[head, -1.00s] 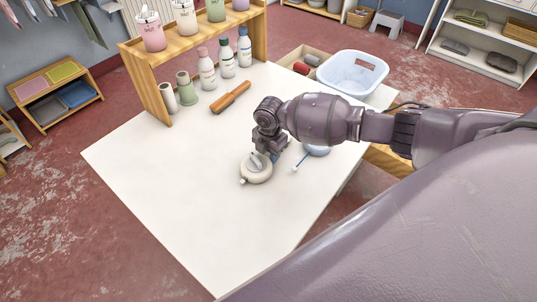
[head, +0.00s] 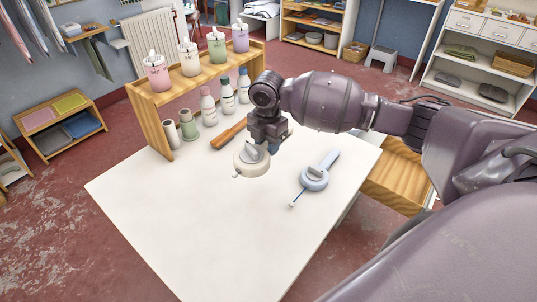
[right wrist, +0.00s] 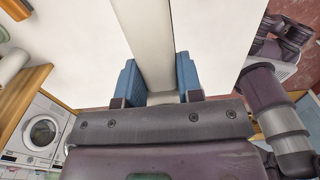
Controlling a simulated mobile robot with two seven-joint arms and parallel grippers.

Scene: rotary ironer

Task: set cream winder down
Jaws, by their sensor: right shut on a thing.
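The cream winder (head: 252,161) is a round, flat disc with a raised grip on top. It is in my right gripper (head: 271,143), over the far middle part of the white table (head: 200,225). In the right wrist view, the blue fingers of my right gripper (right wrist: 159,85) are shut on both sides of its long cream handle (right wrist: 146,35). It seems to be off the table, but I cannot tell the gap. A similar blue winder (head: 314,180) lies on the table to its right. My left gripper is not in view.
A wooden rack (head: 157,122) with several pump bottles and smaller bottles stands at the table's back left. An orange-brown wooden tool (head: 228,134) lies close behind the cream winder. The table's front and left are clear. My right arm covers the back right.

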